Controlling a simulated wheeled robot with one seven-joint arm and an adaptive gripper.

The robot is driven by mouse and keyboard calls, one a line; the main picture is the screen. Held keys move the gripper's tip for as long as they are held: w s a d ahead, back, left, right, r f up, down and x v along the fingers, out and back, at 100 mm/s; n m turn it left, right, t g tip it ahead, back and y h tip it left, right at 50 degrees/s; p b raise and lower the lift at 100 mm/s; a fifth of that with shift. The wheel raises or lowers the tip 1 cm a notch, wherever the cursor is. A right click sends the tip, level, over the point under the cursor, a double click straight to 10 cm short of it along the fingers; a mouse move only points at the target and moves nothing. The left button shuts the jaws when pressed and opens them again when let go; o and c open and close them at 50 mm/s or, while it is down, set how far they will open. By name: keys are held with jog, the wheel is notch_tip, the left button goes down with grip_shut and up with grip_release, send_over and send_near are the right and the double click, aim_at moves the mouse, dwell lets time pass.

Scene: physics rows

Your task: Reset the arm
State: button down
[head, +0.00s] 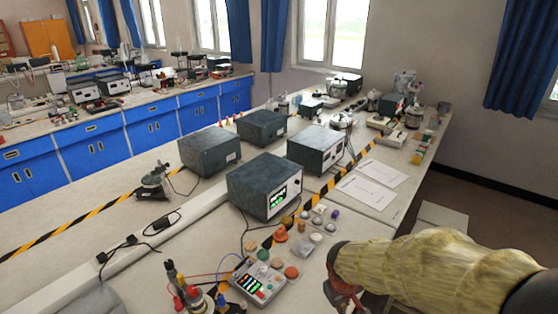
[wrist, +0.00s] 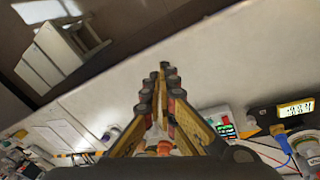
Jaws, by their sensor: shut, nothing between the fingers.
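My gripper (wrist: 164,72) is shut and empty in the wrist view, its yellow and dark fingers meeting at the tips. The pale table top shows behind the fingertips, and nothing is held. In the head view my arm, in a yellowish sleeve, reaches in from the lower right. My gripper (head: 344,290) shows there as a small dark red part at the arm's end, over the near right part of the bench (head: 120,222). Its lower part is cut off or hidden by the arm.
A meter with a lit screen (head: 262,278), colored caps (head: 281,234) and red-topped items stand left of my gripper. Several dark boxes (head: 264,188) stand mid-bench. White papers (head: 366,191) lie at the right. A stool (wrist: 62,50) stands beyond the table edge in the wrist view.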

jog(key=s+d+r+m+t+y, duration=0.1)
jog(key=s+r+m, duration=0.4)
jog(key=s+r, duration=1.1)
notch_tip(320, 180, up, 3)
jog(key=shift+s+d+r+t+y, duration=0.1)
jog(key=shift+s+d+t+y, duration=0.3)
jog(key=shift+t, duration=0.6)
jog(key=c, duration=2.5)
grip_release()
jog(key=shift+c, duration=0.2)
